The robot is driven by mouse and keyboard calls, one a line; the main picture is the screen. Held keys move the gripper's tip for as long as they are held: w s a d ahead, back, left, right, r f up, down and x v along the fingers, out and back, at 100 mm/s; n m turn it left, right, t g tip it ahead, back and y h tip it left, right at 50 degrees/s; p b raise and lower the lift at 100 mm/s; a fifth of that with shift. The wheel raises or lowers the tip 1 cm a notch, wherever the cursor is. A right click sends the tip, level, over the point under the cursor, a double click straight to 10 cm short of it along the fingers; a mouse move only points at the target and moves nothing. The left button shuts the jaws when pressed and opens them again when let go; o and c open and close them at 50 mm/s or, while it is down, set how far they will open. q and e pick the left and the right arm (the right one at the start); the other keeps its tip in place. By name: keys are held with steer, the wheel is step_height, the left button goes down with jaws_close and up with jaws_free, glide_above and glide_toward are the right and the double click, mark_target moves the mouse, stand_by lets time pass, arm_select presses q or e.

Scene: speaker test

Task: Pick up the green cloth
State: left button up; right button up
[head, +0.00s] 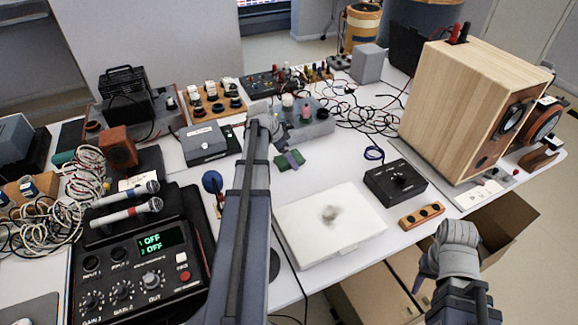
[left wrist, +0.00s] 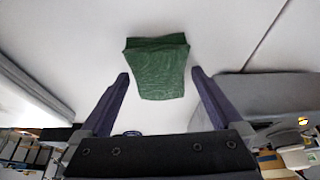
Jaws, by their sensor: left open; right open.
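The green cloth (head: 290,160) is small in the head view and lies on the white table, right by the end of my left arm. In the left wrist view the folded green cloth (left wrist: 157,68) shows whole, in the upper middle. My left gripper (left wrist: 160,77) is open, its dark fingers on either side of the cloth's lower part, with gaps to both sides. I cannot tell how high the fingers are above the table. My right gripper (head: 440,262) is open and empty, beyond the table's front edge at the lower right.
A white box (head: 328,220) lies in front of the cloth. A grey device (head: 306,125) stands just behind it, and a black box (head: 395,183) to the right. A wooden speaker (head: 470,105) stands at the right. An amplifier (head: 135,265) and tangled cables (head: 55,215) fill the left.

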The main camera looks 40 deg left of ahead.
arm_select(q)
steer(key=shift+f, duration=0.3)
stand_by(0.5)
steer(key=c, duration=1.2)
